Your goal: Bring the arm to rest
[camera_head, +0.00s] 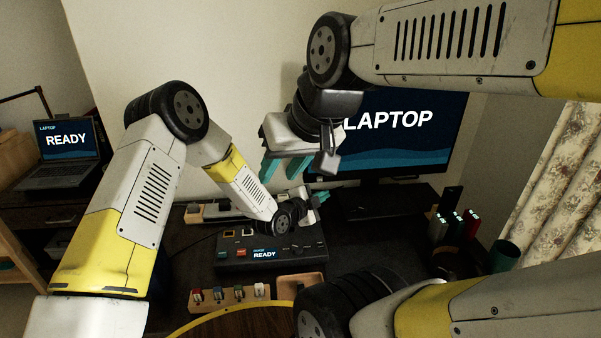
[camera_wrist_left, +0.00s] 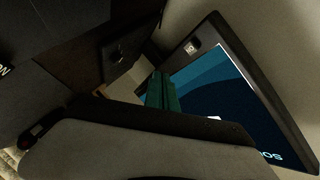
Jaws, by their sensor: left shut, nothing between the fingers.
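My left arm comes in from the left and bends down over the desk. Its gripper (camera_head: 318,196) is small in the head view, between the dark device and the foot of the monitor, and partly hidden by its own wrist. In the left wrist view its teal fingers (camera_wrist_left: 161,92) are together with nothing between them, in front of the monitor screen. My right gripper (camera_head: 283,167) hangs higher, in front of the wall and the monitor's left edge. Its two teal fingers are apart and nothing shows between them.
A large monitor (camera_head: 400,125) reading LAPTOP stands behind the grippers. A dark device (camera_head: 270,254) reading READY lies below the left wrist. A row of small coloured items (camera_head: 230,295) is in front. A laptop (camera_head: 68,150) stands far left; several upright items (camera_head: 455,226) and a green cup (camera_head: 504,256) stand right.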

